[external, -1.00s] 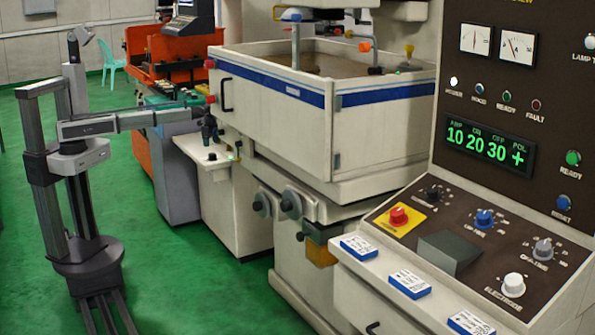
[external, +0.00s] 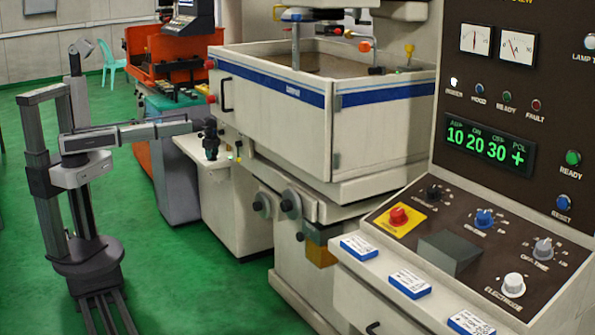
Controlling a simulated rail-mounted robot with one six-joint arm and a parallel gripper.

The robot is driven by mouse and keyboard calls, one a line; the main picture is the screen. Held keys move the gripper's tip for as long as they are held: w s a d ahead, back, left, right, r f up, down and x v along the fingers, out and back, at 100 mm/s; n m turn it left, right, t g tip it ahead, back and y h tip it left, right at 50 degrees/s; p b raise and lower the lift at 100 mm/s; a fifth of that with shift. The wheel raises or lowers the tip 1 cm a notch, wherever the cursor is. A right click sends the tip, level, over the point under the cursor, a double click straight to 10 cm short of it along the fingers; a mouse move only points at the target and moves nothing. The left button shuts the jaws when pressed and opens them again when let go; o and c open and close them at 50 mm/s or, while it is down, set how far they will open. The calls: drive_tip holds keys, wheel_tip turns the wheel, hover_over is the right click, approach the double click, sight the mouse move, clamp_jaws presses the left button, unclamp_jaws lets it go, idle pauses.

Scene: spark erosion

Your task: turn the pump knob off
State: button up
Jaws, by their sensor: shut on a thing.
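My gripper (external: 211,155) points down at the top of a low white cabinet (external: 217,174), beside the machine's tank. It is shut on the small dark pump knob on that top. The fingers and wrist cover nearly all of the knob, so which way it is turned cannot be told. My arm reaches across to it from the left.
The white tank (external: 270,110) with a blue stripe stands just right of my gripper. A grey cabinet (external: 175,190) and an orange machine (external: 140,145) are behind my arm. The control console (external: 470,240) is at the right. Green floor lies open in front.

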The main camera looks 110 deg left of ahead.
drive_tip(key=shift+c, duration=0.7)
drive_tip(key=shift+n, duration=0.4)
drive_tip(key=n, duration=0.3)
drive_tip(key=shift+n, duration=0.3)
drive_tip(key=n, duration=0.4)
drive_tip(key=shift+n, duration=0.3)
drive_tip(key=n, duration=0.4)
drive_tip(key=shift+d+n, duration=0.1)
drive_tip(key=shift+n, duration=2.4)
